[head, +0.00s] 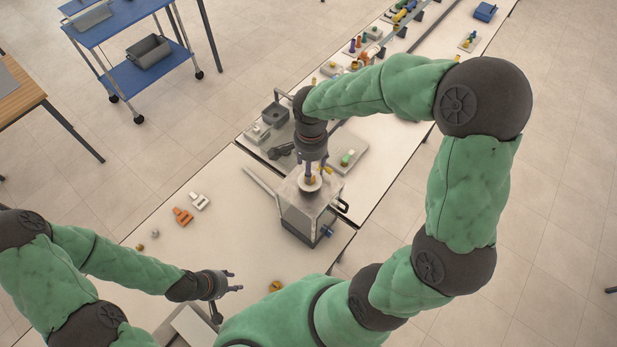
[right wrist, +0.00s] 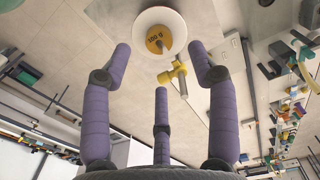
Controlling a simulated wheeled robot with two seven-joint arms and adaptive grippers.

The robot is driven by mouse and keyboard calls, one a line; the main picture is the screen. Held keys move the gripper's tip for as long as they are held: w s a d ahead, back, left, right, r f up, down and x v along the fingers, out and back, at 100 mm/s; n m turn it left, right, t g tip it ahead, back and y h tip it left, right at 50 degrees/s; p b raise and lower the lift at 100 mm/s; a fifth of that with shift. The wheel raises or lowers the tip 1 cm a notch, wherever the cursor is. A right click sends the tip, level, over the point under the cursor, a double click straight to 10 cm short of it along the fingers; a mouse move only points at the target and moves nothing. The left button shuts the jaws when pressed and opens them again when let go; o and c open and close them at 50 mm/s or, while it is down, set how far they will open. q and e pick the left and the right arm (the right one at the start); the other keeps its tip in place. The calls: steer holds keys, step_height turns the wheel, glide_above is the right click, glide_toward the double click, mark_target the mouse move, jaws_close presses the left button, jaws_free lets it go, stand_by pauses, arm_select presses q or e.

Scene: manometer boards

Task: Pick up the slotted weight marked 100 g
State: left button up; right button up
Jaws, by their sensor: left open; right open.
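The slotted weight marked 100 g (right wrist: 156,40) is a yellow-orange disc with a slot. It lies on a round white pan (right wrist: 171,16) at the top of the right wrist view. In the head view the pan (head: 305,187) sits on top of a metal box (head: 300,212). My right gripper (right wrist: 160,66) is open and empty, pointing down above the box. Its purple fingers are spread, with the weight beyond their tips and apart from them. In the head view the right gripper (head: 310,171) partly hides the weight. My left gripper (head: 232,282) is open and empty over the near bench.
A yellow fitting (right wrist: 172,76) stands near the pan. A brass piece (head: 275,286) lies right of my left gripper. Orange (head: 183,215) and white (head: 199,201) clip-like parts lie at left. A grey bin (head: 275,114) stands behind the box. The bench's left middle is mostly clear.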

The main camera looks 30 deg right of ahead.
steer(key=shift+a+f+p, duration=0.15)
steer(key=shift+f+p, duration=0.15)
steer(key=shift+f, duration=2.3)
jaws_close()
